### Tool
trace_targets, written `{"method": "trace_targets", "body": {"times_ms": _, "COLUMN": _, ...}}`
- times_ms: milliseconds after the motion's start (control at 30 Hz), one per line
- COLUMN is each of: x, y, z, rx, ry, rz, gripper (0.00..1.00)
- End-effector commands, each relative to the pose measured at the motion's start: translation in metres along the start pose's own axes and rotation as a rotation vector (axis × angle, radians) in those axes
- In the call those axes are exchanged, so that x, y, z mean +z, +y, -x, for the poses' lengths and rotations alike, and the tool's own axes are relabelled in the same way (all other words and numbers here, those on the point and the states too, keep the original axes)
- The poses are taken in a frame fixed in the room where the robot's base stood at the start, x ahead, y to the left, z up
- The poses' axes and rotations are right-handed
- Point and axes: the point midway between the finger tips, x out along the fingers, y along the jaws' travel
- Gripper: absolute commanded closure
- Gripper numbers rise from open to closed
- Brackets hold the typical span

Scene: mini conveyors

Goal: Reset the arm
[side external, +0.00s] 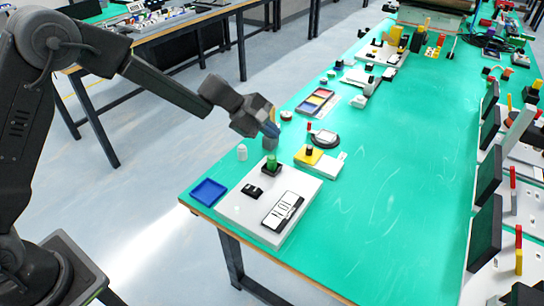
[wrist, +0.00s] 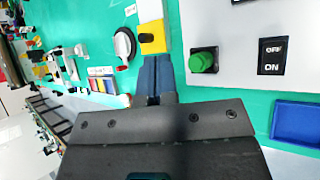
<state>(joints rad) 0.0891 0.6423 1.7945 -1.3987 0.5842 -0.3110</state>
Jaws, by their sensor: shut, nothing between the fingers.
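My gripper (side external: 272,131) hangs over the near left part of the green table, short of the yellow box with a black knob. In the wrist view its blue fingers (wrist: 152,72) are together with nothing between them, and they point toward the yellow box (wrist: 152,38). The white panel (side external: 235,206) with a green button (side external: 271,163) and an ON/OFF switch (wrist: 271,56) lies nearer the table's front corner, apart from my gripper.
A colored bin tray (side external: 317,102) and a round device (side external: 325,138) lie beyond. Black screens (side external: 486,222) line the right side. The table's middle is clear.

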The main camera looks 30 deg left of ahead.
Motion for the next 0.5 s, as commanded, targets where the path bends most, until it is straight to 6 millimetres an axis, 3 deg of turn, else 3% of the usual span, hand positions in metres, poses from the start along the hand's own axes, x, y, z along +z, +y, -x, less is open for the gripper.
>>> {"method": "trace_targets", "body": {"times_ms": 267, "x": 0.003, "y": 0.001, "z": 0.004, "rx": 0.000, "ry": -0.001, "rz": -0.014, "gripper": 1.00}}
{"method": "trace_targets", "body": {"times_ms": 367, "x": 0.016, "y": 0.002, "z": 0.022, "rx": -0.005, "ry": -0.003, "rz": -0.083, "gripper": 1.00}}
{"method": "trace_targets", "body": {"times_ms": 500, "x": 0.050, "y": -0.004, "z": 0.071, "rx": -0.030, "ry": 0.002, "rz": -0.291, "gripper": 1.00}}
